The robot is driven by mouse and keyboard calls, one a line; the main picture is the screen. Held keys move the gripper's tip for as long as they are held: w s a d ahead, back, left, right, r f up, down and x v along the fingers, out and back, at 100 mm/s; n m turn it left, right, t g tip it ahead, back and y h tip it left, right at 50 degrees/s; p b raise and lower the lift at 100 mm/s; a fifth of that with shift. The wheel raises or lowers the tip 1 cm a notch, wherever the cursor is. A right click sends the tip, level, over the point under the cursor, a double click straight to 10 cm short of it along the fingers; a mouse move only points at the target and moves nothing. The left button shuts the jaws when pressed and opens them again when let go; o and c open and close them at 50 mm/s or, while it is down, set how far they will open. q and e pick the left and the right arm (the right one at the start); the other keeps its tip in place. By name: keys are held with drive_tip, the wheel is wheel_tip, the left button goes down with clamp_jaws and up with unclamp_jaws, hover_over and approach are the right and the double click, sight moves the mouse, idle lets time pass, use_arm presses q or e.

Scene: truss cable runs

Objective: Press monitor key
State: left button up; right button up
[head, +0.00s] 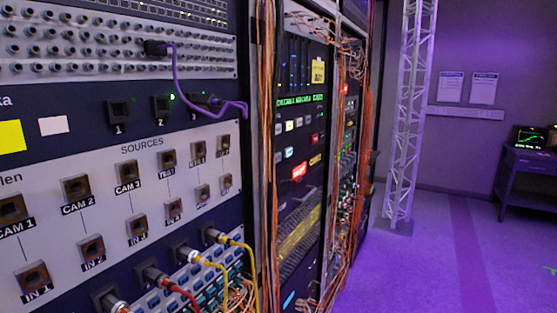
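A row of dark square keys sits on the dark panel strip at the left: the key marked 1 (118,111), the key marked 2 (161,105) and a third marked 3, partly hidden by a purple cable (176,80). A small green light (172,97) glows by key 2. No readable label says which key is the monitor key. Neither of my grippers is in view.
Below is a white SOURCES panel (107,155) with several square sockets. Orange cable bundles (268,160) hang along the racks. A white truss (408,110) and a small desk (528,165) stand right; purple floor (430,260) is clear.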

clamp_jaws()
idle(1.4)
